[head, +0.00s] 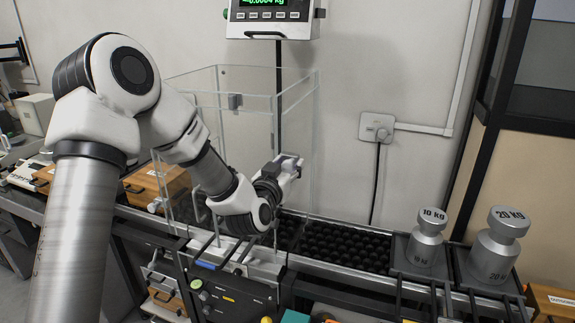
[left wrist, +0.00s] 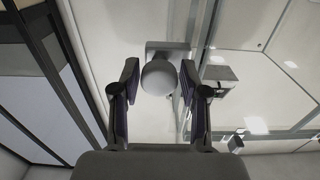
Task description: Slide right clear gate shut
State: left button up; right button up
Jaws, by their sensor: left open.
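A clear-walled weighing enclosure (head: 247,72) stands at the middle of the bench in the head view. Its right clear panel (head: 302,105) rises behind my left gripper (head: 291,163), which is at the enclosure's right side. In the left wrist view the left gripper (left wrist: 160,92) is open, with a round grey knob (left wrist: 159,77) on a square plate between its fingers. Gaps show on both sides of the knob, so the fingers look clear of it. Clear panels (left wrist: 265,50) lie to the right there. My arm hides part of the enclosure. The right gripper is not in view.
A black roller conveyor (head: 345,245) runs right to a 10 kg weight (head: 426,245) and a 20 kg weight (head: 495,250). A scale display (head: 272,18) hangs above. A control panel (head: 232,295) is in front. Another grey block handle (head: 235,101) is on the enclosure.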

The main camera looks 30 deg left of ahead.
pick_arm(q)
grip_shut()
notch_tip(320, 180, down, 26)
jog(key=b, duration=1.8)
jog(key=shift+r, duration=0.2)
jog(key=shift+d, duration=0.1)
grip_release()
jog(key=shift+f, duration=0.1)
jog(key=v, duration=0.7)
jog(key=shift+s, duration=0.25)
